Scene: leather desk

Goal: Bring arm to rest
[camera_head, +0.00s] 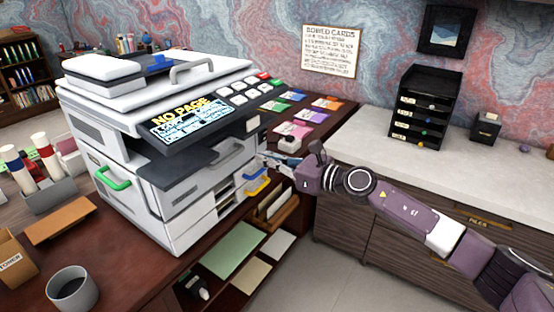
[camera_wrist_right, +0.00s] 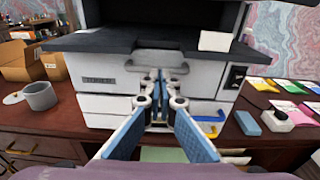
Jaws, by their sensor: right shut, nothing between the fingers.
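My right gripper (camera_head: 284,160) reaches in from the right in the head view, at the right side of the printer. Its blue-padded fingers are together with nothing between them. In the right wrist view the gripper (camera_wrist_right: 158,88) points at the front of the white printer (camera_wrist_right: 105,105), just below a grey handle. The printer (camera_head: 180,200) stands on the dark desk, and its screen reads "NO PAGE". I cannot tell whether the fingertips touch the printer. My left gripper is not in view.
A grey cup (camera_head: 72,290) stands at the desk's front left. Coloured cards (camera_head: 312,116) and a stamp-like object (camera_head: 293,140) lie right of the printer. A pale counter (camera_head: 400,150) with a black tray rack (camera_head: 426,105) stands at the right. Open floor (camera_head: 320,270) lies below my right arm.

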